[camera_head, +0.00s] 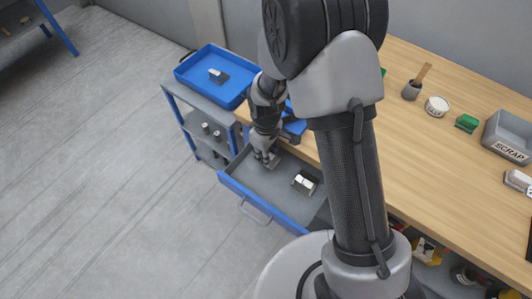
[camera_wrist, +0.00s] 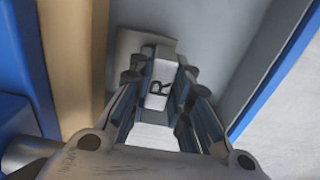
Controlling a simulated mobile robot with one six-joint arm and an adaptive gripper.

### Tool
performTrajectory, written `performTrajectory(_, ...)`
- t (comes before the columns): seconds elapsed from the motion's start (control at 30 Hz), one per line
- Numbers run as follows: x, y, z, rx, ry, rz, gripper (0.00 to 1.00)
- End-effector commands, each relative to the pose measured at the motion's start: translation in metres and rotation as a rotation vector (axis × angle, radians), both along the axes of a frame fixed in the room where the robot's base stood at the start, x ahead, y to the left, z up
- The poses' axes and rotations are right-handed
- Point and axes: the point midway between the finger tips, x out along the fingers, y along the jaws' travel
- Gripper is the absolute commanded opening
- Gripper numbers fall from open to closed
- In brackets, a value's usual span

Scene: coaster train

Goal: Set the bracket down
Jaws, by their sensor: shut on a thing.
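My gripper (camera_head: 267,156) is inside the open drawer (camera_head: 244,210), toward its left end. In the wrist view my gripper (camera_wrist: 159,82) is shut on a grey metal bracket (camera_wrist: 148,43) with a pale face marked "R" between the fingers. The bracket's grey flange shows beyond the fingertips. In the head view only a small part of the held bracket (camera_head: 273,162) shows, close to the drawer floor. I cannot tell whether it touches the floor. A second bracket (camera_head: 305,183) with a pale top lies in the drawer to the right.
The drawer has a blue front and grey inside, under the wooden bench (camera_head: 430,150). A blue tray (camera_head: 236,90) holding another part (camera_head: 218,75) is on the shelf unit at left. A grey SCRAP bin (camera_head: 508,137) stands on the bench. Drawer floor between the brackets is bare.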

Motion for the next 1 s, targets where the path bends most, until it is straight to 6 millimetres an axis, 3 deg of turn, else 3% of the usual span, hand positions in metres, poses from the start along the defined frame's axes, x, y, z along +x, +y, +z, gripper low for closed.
performTrajectory(0.27, 0.000, 0.000, -0.006, 0.000, -0.001, 0.000, 0.00)
performTrajectory(0.3, 0.000, 0.000, -0.006, -0.001, 0.001, 0.000, 0.19)
performTrajectory(0.4, 0.000, 0.000, -0.006, 0.000, 0.001, 0.000, 0.26)
performTrajectory(0.77, 0.000, 0.000, -0.004, 0.000, 0.001, -0.001, 0.27)
performTrajectory(0.87, 0.000, 0.000, 0.006, 0.000, 0.000, -0.001, 0.27)
performTrajectory(1.0, 0.001, 0.000, 0.033, 0.001, -0.003, -0.001, 0.27)
